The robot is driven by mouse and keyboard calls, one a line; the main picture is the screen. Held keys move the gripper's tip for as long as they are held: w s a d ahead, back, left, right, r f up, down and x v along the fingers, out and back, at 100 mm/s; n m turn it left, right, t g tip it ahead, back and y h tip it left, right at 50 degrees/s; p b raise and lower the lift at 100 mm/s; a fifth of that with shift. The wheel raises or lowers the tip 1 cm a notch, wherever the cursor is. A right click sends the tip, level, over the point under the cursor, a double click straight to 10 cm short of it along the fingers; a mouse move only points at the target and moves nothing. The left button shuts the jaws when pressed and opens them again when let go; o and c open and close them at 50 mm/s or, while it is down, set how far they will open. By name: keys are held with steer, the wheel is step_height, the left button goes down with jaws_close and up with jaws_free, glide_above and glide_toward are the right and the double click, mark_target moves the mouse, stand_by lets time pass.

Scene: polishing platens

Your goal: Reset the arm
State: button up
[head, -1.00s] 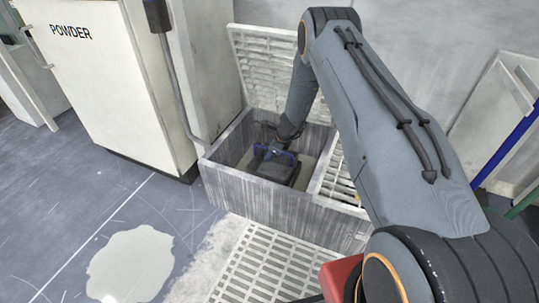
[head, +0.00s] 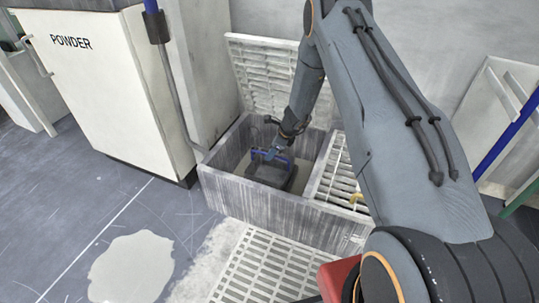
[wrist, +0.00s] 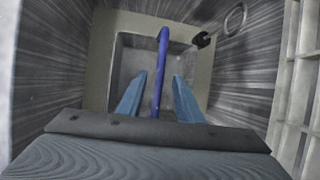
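My gripper (head: 278,152) reaches down into an open grey sump box (head: 262,205). A dark square bucket (head: 268,174) with a blue handle (head: 258,154) sits on the floor of the box. In the wrist view the two light-blue fingers (wrist: 158,98) are apart, with gaps to the blue handle (wrist: 162,62) seen between them. I cannot tell how far above the handle the fingertips are. The bucket's grey interior (wrist: 145,62) looks empty where it shows; its near part is hidden by my gripper.
A raised slatted lid (head: 265,80) leans on the wall behind the box. A slatted grate (head: 335,180) covers its right part. A white powder cabinet (head: 110,90) stands left. A pale puddle (head: 130,265) lies on the floor. A metal ring (wrist: 235,18) shows at the box wall.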

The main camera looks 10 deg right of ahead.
steer(key=shift+s+d+r, duration=0.1)
steer(key=shift+s+r, duration=0.05)
steer(key=shift+r, duration=0.15)
